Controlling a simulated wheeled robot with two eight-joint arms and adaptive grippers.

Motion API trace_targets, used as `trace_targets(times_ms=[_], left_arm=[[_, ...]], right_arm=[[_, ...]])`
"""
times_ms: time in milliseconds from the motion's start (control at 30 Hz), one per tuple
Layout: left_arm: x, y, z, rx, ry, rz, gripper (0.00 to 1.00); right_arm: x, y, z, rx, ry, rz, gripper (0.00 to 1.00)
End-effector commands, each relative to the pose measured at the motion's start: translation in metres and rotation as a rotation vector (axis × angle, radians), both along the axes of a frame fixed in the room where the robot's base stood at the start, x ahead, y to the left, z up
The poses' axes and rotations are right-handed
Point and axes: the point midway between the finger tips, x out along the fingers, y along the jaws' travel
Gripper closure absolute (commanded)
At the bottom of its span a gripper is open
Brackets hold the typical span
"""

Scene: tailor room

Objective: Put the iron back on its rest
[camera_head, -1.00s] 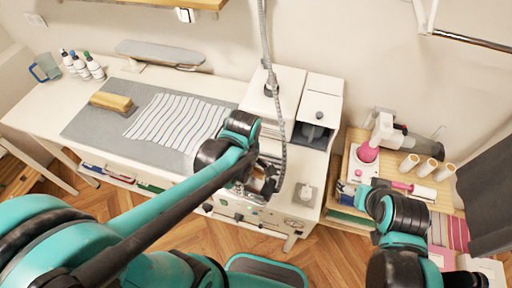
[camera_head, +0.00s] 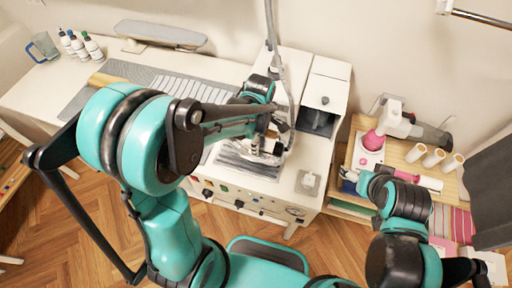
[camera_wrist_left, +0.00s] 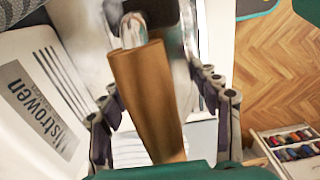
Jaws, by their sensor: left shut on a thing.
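My left gripper (camera_head: 268,148) is shut on the iron. In the left wrist view the iron's wooden handle (camera_wrist_left: 150,95) lies between the finger pads, with shiny metal beyond it. In the head view the gripper and arm largely hide the iron. The grey slatted iron rest (camera_head: 246,168) lies on the white steam station, below and beside the gripper; I cannot tell whether the iron touches it. My right gripper (camera_head: 350,176) is small and partly hidden beside the wooden side table; its jaws are unclear.
A white housing (camera_head: 328,90) with an open dark front stands behind the station. A hose (camera_head: 277,45) hangs down close to my left gripper. The striped cloth (camera_head: 190,86) lies on the grey mat at left.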

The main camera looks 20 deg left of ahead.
Motion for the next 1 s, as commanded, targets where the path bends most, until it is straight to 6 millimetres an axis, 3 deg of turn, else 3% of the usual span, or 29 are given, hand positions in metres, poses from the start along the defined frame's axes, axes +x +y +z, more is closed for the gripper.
trace_targets(times_ms=[233,500,933,967,1000], left_arm=[[0.005,0.000,-0.009,0.000,0.001,0.000,0.97],[0.005,0.000,-0.040,0.000,0.000,0.000,0.97],[0.004,0.000,-0.045,0.000,0.000,-0.001,0.97],[0.005,0.000,-0.046,0.000,0.000,-0.001,0.35],[0.005,0.000,-0.046,0.000,0.000,-0.001,0.24]], right_arm=[[0.000,0.000,-0.003,0.000,0.000,0.000,0.23],[0.000,0.000,-0.015,0.000,0.000,0.000,0.23],[0.000,0.000,-0.017,0.000,0.000,0.000,0.23],[0.000,0.000,-0.018,0.000,0.000,0.000,0.23],[0.000,0.000,-0.017,0.000,0.000,0.000,0.23]])
